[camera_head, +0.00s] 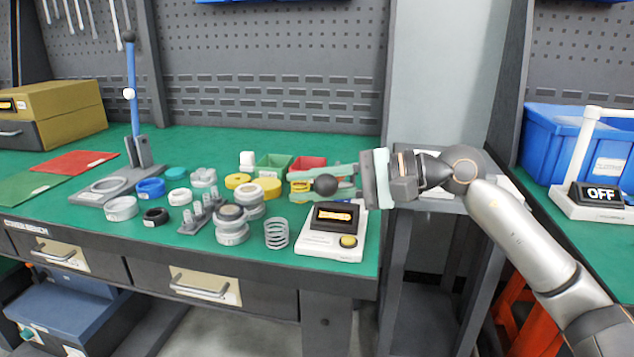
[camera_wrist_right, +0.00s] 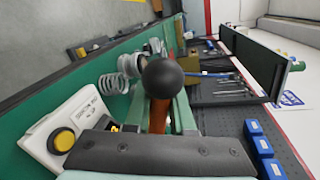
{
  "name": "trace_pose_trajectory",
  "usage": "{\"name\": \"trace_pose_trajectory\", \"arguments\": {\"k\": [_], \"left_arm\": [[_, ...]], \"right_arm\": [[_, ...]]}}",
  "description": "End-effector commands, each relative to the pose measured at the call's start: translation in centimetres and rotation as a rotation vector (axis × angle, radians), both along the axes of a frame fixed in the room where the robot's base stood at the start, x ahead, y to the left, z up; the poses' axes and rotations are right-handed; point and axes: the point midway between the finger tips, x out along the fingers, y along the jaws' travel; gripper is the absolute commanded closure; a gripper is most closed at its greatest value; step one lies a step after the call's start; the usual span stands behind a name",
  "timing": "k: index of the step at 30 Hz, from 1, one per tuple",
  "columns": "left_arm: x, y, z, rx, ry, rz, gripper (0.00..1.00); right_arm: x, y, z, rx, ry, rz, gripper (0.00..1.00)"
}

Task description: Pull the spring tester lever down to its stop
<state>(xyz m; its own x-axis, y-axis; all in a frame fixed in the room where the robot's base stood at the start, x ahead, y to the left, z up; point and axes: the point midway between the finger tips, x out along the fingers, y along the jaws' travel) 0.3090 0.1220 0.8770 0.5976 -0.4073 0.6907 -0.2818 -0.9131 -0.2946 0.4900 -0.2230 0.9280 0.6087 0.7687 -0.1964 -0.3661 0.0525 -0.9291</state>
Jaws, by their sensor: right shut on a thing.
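The white spring tester (camera_head: 330,247) stands near the front right edge of the green bench, with a lit orange display and a yellow button. It also shows in the wrist view (camera_wrist_right: 42,142). The lever's black ball knob (camera_head: 325,185) is above and behind the display, and it is large in the wrist view (camera_wrist_right: 162,78). My right gripper (camera_head: 312,187) comes in from the right and is shut on the lever at this knob, with a green finger on either side. The lever's shaft is mostly hidden by the fingers. My left gripper is not in view.
A coil spring (camera_head: 276,234) stands just left of the tester. Several rings and seals lie further left. Green (camera_head: 273,165) and red (camera_head: 306,163) bins sit behind the gripper. A blue-handled upright tool (camera_head: 132,85) stands at the left. A blue crate (camera_head: 548,135) is at the right.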

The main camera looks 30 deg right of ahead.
Motion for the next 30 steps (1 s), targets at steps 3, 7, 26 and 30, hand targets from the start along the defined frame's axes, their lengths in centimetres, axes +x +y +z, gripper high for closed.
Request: {"name": "trace_pose_trajectory", "arguments": {"k": [3,7,26,30], "left_arm": [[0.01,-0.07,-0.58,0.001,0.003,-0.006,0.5],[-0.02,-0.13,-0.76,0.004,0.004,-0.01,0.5],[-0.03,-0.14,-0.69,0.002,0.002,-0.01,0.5],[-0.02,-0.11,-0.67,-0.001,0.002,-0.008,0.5]], "right_arm": [[0.3,0.13,-0.62,-0.017,-0.022,0.002,1.0],[0.49,0.16,-0.84,-0.027,-0.033,0.001,1.0],[0.58,0.12,-0.89,-0.03,-0.036,0.0,0.52],[0.57,0.13,-0.9,-0.03,-0.036,0.0,0.48]]}}
